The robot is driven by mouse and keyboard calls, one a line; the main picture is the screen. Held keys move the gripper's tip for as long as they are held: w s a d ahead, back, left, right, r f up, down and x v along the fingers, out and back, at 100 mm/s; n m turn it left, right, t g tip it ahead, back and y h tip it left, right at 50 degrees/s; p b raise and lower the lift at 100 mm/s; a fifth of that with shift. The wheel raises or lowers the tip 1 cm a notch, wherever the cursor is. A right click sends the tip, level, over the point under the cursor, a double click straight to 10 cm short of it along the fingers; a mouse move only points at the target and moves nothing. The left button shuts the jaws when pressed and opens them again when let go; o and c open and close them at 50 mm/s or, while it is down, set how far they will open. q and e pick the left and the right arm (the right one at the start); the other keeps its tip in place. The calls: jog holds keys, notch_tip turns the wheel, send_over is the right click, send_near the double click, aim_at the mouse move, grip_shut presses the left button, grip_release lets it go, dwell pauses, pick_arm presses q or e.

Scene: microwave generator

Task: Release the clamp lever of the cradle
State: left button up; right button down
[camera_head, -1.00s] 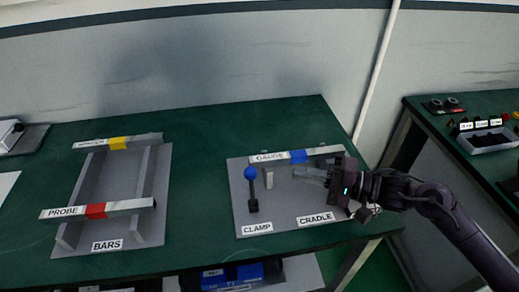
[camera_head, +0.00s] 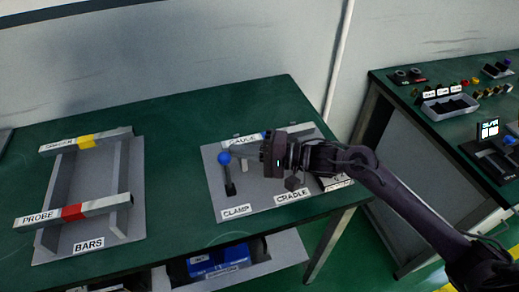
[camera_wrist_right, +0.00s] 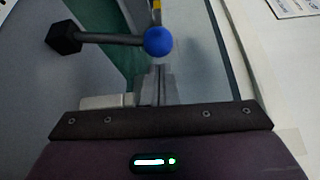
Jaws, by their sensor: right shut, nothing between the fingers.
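The clamp lever stands upright on the grey cradle plate (camera_head: 262,196), left of the cradle. It has a dark shaft (camera_head: 229,175) and a blue ball knob (camera_head: 224,158). My right gripper (camera_head: 236,153) is shut and empty, its fingers pointing left just beside the knob. In the right wrist view the blue knob (camera_wrist_right: 158,40) lies just beyond the shut fingertips (camera_wrist_right: 157,68); whether they touch cannot be told. The gauge bar (camera_head: 243,140) lies behind my gripper, which hides part of it and of the cradle. My left gripper is not in view.
The bars rack (camera_head: 92,211) stands at left, carrying a probe bar with a red band (camera_head: 72,212) and another bar with a yellow band (camera_head: 86,142). Green table (camera_head: 170,140) is clear between rack and plate. A second bench with a tray (camera_head: 450,108) stands at right.

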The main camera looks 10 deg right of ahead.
jog(key=shift+w+a, duration=0.3)
jog(key=shift+a, duration=0.35)
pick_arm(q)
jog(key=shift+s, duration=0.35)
pick_arm(e)
jog(key=shift+a, duration=0.1)
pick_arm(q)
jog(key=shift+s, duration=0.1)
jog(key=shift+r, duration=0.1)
